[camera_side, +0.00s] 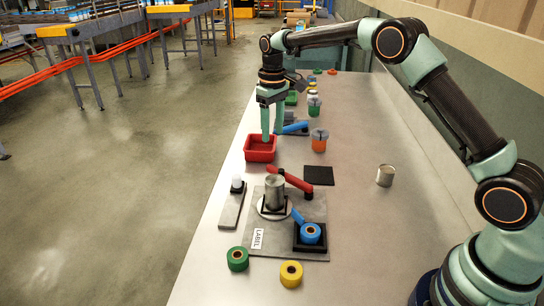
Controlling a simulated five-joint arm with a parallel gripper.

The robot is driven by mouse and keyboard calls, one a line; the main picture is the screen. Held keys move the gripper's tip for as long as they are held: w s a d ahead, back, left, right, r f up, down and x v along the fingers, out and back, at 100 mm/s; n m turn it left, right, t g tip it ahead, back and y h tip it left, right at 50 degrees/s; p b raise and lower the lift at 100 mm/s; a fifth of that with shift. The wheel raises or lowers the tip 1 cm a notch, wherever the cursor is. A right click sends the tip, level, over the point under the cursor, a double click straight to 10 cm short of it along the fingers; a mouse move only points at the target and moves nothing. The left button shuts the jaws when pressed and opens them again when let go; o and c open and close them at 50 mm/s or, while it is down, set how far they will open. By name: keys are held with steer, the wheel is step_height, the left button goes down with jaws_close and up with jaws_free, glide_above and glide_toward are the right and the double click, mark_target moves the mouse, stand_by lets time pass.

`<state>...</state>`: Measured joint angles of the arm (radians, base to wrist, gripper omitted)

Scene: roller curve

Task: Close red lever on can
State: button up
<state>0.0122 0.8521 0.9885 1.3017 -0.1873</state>
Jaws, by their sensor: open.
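The red lever (292,181) lies beside and just behind a metal can (275,192). The can stands upright on a round plate on a grey board (279,243). The lever slants from upper left, near the can's top, down to the right. Whether it touches the can I cannot tell. My gripper (271,139) points down, farther back, over or beside the red bin (260,149). Its fingers are open, and I see nothing held between them. A blue lever (294,128) is close to the fingers on the right.
A second can (385,175) stands at the right. A black pad (318,175) lies between it and the lever. Bare table lies to the right.

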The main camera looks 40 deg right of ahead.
mark_target(273, 167)
step_height(273, 167, down, 11)
steer(key=shift+f, duration=0.2)
steer(key=shift+c, duration=0.3)
jaws_close()
steer(key=shift+r, duration=0.1)
stand_by(1.3)
